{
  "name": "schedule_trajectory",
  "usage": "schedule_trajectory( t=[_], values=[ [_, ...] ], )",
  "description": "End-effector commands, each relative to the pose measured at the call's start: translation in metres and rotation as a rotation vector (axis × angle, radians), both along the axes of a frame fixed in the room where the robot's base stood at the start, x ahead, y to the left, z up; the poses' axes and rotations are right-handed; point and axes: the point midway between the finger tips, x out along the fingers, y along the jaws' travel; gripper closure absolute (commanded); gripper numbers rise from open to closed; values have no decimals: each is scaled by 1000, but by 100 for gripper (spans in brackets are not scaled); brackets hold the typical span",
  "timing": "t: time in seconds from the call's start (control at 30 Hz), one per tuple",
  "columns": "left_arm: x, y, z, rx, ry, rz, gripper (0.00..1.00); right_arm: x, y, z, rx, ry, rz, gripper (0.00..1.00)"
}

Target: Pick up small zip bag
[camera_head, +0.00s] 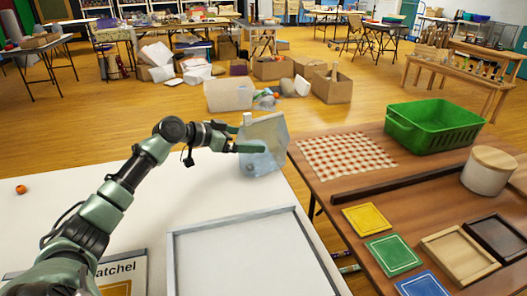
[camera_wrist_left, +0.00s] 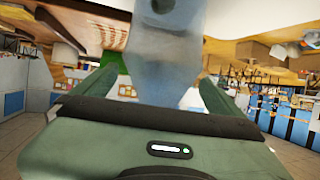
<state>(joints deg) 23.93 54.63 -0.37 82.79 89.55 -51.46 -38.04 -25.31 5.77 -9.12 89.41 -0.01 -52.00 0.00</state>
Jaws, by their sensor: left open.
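The small zip bag (camera_head: 268,134) is clear and bluish, near the far right corner of the white table. I cannot tell whether it rests on the table. My left gripper (camera_head: 248,135) reaches it from the left, with its fingers open. In the left wrist view the blurred bag (camera_wrist_left: 168,62) hangs down from the top between the two spread fingers (camera_wrist_left: 155,88). I cannot tell whether either finger touches it. My right gripper is in neither view.
A white framed tray (camera_head: 250,255) lies at the front of the white table (camera_head: 60,215). An orange ball (camera_head: 21,189) is at the left. The brown table on the right holds a green basket (camera_head: 432,128), a checked cloth (camera_head: 345,156) and coloured squares (camera_head: 392,254).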

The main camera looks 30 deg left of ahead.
Motion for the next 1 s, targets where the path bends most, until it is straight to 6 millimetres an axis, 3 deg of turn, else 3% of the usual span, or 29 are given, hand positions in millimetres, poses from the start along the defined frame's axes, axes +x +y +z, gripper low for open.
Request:
schedule_trajectory(
  t=[0.23,0.53,0.57,0.7,0.77,1.0],
  values=[
    [29,-15,-15,-4,-2,1,0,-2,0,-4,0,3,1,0],
    [34,-18,-19,1,1,1,0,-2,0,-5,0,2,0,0],
    [34,-18,-19,1,1,1,3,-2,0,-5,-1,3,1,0],
    [34,-17,-19,1,1,1,42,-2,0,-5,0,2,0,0],
    [34,-17,-19,1,1,1,56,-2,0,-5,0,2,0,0],
    [34,-17,-17,1,1,1,57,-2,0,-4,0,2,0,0]
  ],
)
